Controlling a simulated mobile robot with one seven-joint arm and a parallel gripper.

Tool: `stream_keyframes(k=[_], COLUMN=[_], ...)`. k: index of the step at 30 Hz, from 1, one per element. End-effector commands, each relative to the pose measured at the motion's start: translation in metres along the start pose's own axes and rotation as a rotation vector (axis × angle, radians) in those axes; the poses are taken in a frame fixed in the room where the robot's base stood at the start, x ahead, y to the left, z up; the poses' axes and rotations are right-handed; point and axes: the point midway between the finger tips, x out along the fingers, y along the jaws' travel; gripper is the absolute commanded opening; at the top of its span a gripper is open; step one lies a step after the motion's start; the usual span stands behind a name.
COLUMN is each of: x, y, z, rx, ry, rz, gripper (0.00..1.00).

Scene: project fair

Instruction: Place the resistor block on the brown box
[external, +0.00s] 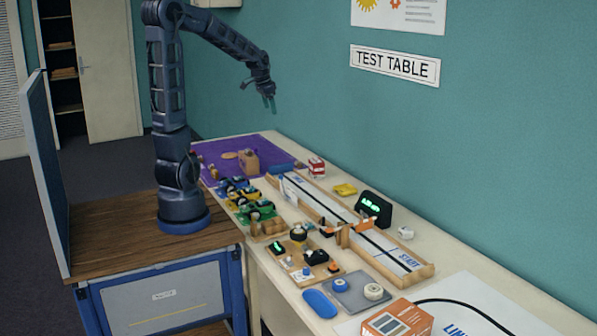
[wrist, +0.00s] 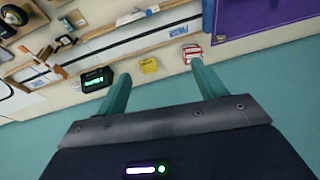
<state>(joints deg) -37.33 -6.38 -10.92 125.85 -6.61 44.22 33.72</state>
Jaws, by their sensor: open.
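My gripper (external: 269,103) is open and empty, raised high above the back of the table near the wall. In the wrist view its two green fingers (wrist: 160,72) are spread apart with nothing between them. A small brown box-like block (external: 248,160) stands on the purple mat at the far end of the table; it may be the brown box. I cannot tell for sure which piece is the resistor block. Several small modules sit in a wooden tray (external: 325,272) at the near part of the table, too small to identify.
A long wooden track (external: 335,213) runs along the table. A black green-lit display (external: 374,208), a yellow block (external: 344,190) and a red-white block (external: 316,167) stand by the wall side. Toy cars (external: 238,190) crowd the left. An orange carton (external: 398,318) stands in front.

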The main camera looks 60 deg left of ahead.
Motion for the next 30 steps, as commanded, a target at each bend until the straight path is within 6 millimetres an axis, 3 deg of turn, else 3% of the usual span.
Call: stream_keyframes(k=[1,6,15,24,30], x=[-0.012,-0.044,-0.087,-0.107,-0.109], y=[0.020,0.075,0.153,0.199,0.209], z=[0.004,0.028,0.089,0.158,0.181], rx=[0.008,-0.002,-0.026,-0.057,-0.071], ry=[0.008,0.024,0.068,0.110,0.119], rz=[-0.006,-0.011,0.002,0.046,0.067], gripper=[0.70,0.70,0.70,0.70,0.70])
